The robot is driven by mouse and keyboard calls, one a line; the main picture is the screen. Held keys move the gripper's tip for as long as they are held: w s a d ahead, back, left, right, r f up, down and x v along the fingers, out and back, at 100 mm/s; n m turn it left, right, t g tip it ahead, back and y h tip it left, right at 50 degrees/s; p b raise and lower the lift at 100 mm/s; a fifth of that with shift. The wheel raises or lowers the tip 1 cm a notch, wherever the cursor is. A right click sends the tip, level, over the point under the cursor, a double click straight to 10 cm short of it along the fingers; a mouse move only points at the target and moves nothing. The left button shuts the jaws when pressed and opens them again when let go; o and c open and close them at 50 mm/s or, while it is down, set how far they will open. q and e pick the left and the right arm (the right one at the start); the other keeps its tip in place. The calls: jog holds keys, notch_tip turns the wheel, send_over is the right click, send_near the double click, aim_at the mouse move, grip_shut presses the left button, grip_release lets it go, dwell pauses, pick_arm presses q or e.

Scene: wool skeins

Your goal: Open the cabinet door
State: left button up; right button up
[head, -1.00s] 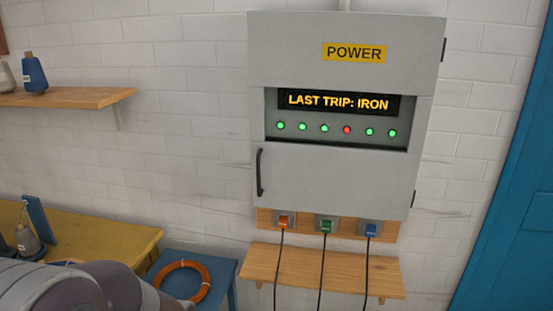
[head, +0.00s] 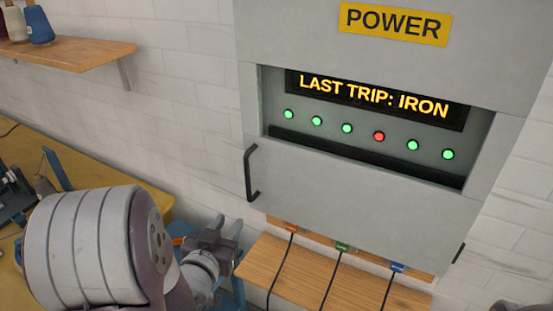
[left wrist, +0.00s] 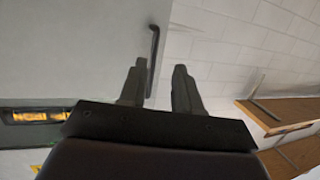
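The grey power cabinet (head: 222,30) hangs on the wall, and its lower door (head: 345,207) is closed. A black bar handle (head: 250,173) stands upright at the door's left edge. My left gripper (head: 227,228) is below and slightly left of the handle in the head view. In the left wrist view its two fingers (left wrist: 158,85) are apart with nothing held. The handle (left wrist: 153,55) shows in the gap between them, nearer the left finger; I cannot tell whether it lies between the tips or beyond them. My right gripper is not in view.
A wooden ledge (head: 270,262) with dark cables hanging from coloured plugs is under the cabinet. A yellow table (head: 50,165) and a blue stool stand at the left, partly behind my left arm. A wooden shelf (head: 75,55) with skeins is at the upper left.

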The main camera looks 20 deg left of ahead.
aim_at(247, 179)
pick_arm(q)
jog(key=w+r, duration=0.1)
jog(key=w, duration=0.2)
jog(key=w+r+t+p, duration=0.1)
jog(key=w, duration=0.3)
jog(key=w+a+r+t+p, duration=0.1)
jog(key=w+r, duration=0.1)
jog(key=w, duration=0.2)
jog(key=shift+w+a, duration=0.15)
jog(key=shift+w, duration=0.25)
jog(key=shift+w+f, duration=0.15)
jog(key=shift+w, duration=0.15)
jog(key=shift+s, duration=0.15)
grip_shut()
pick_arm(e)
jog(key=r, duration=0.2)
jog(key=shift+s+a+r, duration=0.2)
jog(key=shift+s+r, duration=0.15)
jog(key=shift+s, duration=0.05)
